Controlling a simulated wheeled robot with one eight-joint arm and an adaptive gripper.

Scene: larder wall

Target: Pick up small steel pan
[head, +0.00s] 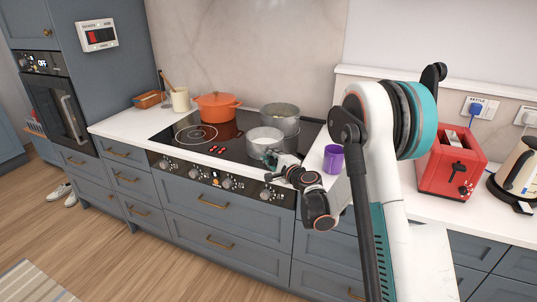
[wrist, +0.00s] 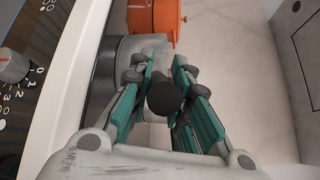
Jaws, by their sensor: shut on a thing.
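The small steel pan (head: 264,136) is on the front right part of the black hob in the head view. My gripper (head: 274,159) is at its near right side. In the wrist view my gripper's teal fingers (wrist: 160,68) are closed around a dark, rounded handle end (wrist: 166,97), which appears to belong to the small pan. The grey pan body is partly hidden behind the fingers. I cannot tell whether the pan is touching the hob.
A larger steel pot (head: 281,113) stands close behind the small pan. An orange pot (head: 215,106) is on the hob's back left and also shows in the wrist view (wrist: 155,18). A purple cup (head: 333,159) and red toaster (head: 450,165) stand to the right.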

